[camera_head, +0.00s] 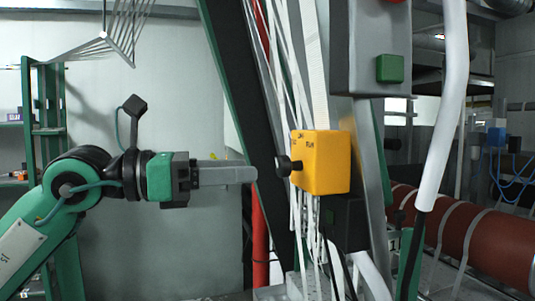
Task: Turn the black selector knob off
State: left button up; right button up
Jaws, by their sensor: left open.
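The black selector knob (284,166) sticks out from the left face of a yellow box (326,163). The box is fixed beside a metal post near the picture's middle. The knob's marking and the way it is set are too small to tell. My left gripper (254,173) comes in level from the left, its grey fingers seen side-on and pointing at the knob. It is open and empty. A small gap shows between the fingertips and the knob. My right gripper is not in view.
White webbing strands (297,90) hang just behind the box. A grey control box with a green button (390,68) is above right. A dark green slanted beam (235,80) and a red pipe (259,240) stand behind the fingers. Open room lies below my left arm.

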aim_at(278, 168)
pick_arm(q)
jog(key=p+x, duration=0.1)
jog(key=x, duration=0.3)
jog(key=shift+d+r, duration=0.15)
jog(key=shift+w+d+p, duration=0.25)
jog(key=shift+d+p, duration=0.15)
jog(key=shift+d, duration=0.15)
